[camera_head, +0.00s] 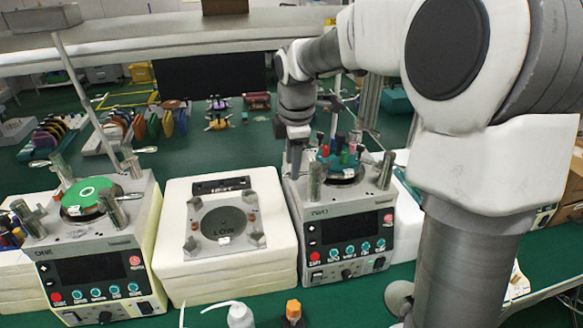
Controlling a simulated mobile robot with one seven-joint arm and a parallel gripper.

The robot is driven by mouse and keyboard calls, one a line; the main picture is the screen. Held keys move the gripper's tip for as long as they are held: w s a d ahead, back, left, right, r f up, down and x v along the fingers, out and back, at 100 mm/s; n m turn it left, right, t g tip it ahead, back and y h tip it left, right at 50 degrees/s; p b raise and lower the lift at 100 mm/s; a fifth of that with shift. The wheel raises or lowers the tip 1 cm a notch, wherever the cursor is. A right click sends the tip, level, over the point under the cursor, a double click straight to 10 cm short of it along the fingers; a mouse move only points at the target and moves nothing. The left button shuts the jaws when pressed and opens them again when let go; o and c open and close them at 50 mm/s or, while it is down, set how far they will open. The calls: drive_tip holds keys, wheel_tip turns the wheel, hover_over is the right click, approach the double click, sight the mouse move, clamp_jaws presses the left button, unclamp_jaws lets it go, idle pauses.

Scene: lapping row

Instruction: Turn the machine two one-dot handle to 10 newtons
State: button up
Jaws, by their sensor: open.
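Machine two (345,235), a grey lapping unit marked TWO, stands right of centre with a dark screen, a red button and several teal knobs on its front. On its top is a round plate carrying a teal fixture (341,160) with several coloured pegs. Upright metal cylinders stand at its left (316,180) and right (386,170) top corners. I cannot make out dots or a force scale, so the one-dot handle is not identifiable. My gripper (294,168) points down by the machine's back left corner, behind the left cylinder. Its jaws are open, small and partly hidden; no contact is visible.
Machine one (95,260), with a green disc, stands at the left. A white block (225,265) bearing a metal plate marked LOW lies between the machines. Bottles (240,315) stand in front. A shelf (180,35) crosses above. My arm covers the right side.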

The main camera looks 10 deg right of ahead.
drive_tip(key=shift+w+f, duration=0.2)
drive_tip(key=shift+f, duration=0.8)
clamp_jaws()
idle(0.8)
